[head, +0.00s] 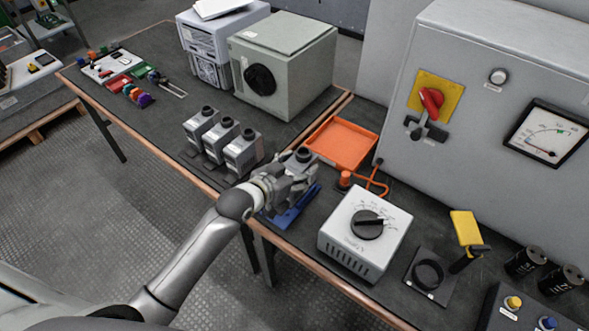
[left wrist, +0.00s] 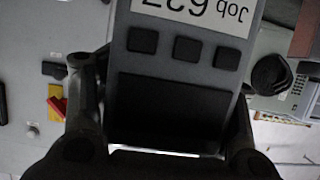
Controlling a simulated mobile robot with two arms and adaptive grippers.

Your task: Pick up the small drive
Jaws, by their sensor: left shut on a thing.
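My left gripper (head: 287,174) is over the front edge of the dark workbench. It is shut on a small grey unit with a black round top (head: 304,154), which I take to be the small drive. In the left wrist view the small drive (left wrist: 170,65) fills the middle between the two fingers. My right gripper is not in view.
Three similar grey units (head: 222,138) stand left of the gripper. A blue flat thing (head: 290,210) lies below it. An orange tray (head: 340,142) is behind, a white dial box (head: 365,230) to the right. A grey cabinet (head: 480,100) bounds the bench's back.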

